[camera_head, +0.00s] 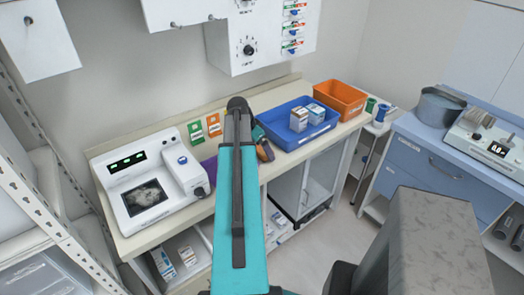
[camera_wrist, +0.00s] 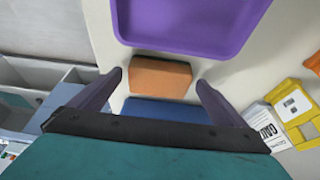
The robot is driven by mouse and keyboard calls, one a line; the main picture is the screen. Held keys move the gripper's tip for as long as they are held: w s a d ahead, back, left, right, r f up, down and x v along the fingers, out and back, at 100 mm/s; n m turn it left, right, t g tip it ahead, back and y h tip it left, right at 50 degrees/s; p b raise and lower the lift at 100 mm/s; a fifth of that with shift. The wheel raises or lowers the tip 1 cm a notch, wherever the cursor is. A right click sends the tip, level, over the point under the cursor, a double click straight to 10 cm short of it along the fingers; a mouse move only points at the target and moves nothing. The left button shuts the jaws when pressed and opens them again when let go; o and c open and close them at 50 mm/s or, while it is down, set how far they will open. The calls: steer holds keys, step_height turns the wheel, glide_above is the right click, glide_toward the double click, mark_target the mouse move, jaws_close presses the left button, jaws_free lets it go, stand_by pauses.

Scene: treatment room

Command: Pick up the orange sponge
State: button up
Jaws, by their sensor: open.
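The orange sponge (camera_wrist: 160,77) is a small block lying on the pale counter in the wrist view. It lies just below the purple tray's edge in the picture. My gripper (camera_wrist: 159,80) is open, with one dark finger on each side of the sponge and a visible gap on both sides. The fingertips reach about level with the sponge in the picture; their height above the counter is hard to tell. In the head view my arm covers most of this spot, and I cannot clearly make out the sponge there.
The purple tray (camera_wrist: 192,22) lies beyond the sponge. A blue object (camera_wrist: 165,110) is close below it, partly hidden by my gripper. A white box (camera_wrist: 268,125) and a yellow item (camera_wrist: 298,112) lie right. A blue tray (camera_head: 327,122) and orange bin (camera_head: 341,97) stand farther along the counter.

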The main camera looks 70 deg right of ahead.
steer(key=shift+d+f, duration=0.1)
steer(key=shift+f, duration=0.25)
stand_by(0.3)
steer(key=c, duration=1.1)
